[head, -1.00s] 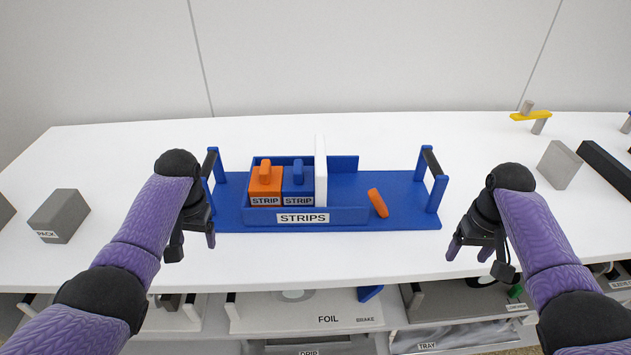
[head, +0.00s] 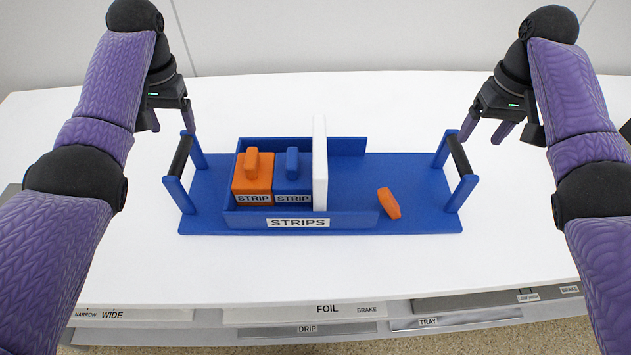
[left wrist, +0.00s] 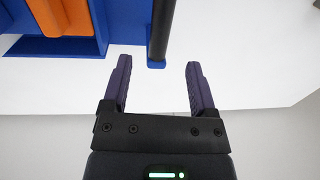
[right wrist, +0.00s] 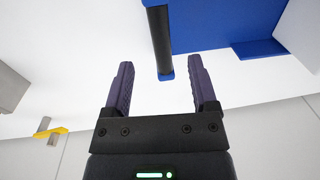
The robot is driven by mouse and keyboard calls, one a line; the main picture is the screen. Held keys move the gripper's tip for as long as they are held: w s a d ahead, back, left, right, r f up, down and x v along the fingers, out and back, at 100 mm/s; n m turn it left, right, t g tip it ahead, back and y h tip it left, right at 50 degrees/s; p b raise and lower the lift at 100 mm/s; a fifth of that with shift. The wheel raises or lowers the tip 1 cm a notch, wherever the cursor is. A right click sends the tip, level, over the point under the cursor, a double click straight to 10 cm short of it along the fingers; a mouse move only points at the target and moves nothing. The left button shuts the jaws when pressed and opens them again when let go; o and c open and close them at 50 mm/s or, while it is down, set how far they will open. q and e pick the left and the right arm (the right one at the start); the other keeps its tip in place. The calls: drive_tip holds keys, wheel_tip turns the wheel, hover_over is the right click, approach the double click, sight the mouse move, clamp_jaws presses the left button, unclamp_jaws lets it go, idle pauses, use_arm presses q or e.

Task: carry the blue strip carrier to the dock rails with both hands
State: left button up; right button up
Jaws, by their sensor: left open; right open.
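The blue strip carrier (head: 430,215) lies on the white table, with a black-barred handle at each end. My left gripper (head: 172,120) is open and empty, just beyond the far end of the left handle (head: 181,155). In the left wrist view the end of that handle's bar (left wrist: 159,35) points between the open fingers (left wrist: 157,68). My right gripper (head: 482,132) is open and empty, just beyond the far end of the right handle (head: 458,153). In the right wrist view its bar (right wrist: 160,40) lines up between the fingers (right wrist: 161,66). The dock rails are not clearly seen.
The carrier holds an orange strip block (head: 252,180), a blue strip block (head: 292,182) and a white divider (head: 320,165). A loose orange piece (head: 389,203) lies on its right side. The table around the carrier (head: 300,265) is clear. Labelled shelves (head: 327,312) sit below its front edge.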

sight(186, 159)
use_arm(q)
drive_tip(key=f, duration=0.9)
drive_tip(key=shift+a+f, duration=0.35)
drive_tip(key=shift+a, duration=0.05)
use_arm(e)
drive_tip(key=f, duration=0.9)
drive_tip(key=shift+a+f, duration=0.35)
drive_tip(key=shift+a, duration=0.05)
use_arm(q)
clamp_jaws()
use_arm(e)
clamp_jaws()
use_arm(q)
drive_tip(key=shift+r, duration=0.1)
use_arm(e)
drive_tip(key=shift+r, duration=0.1)
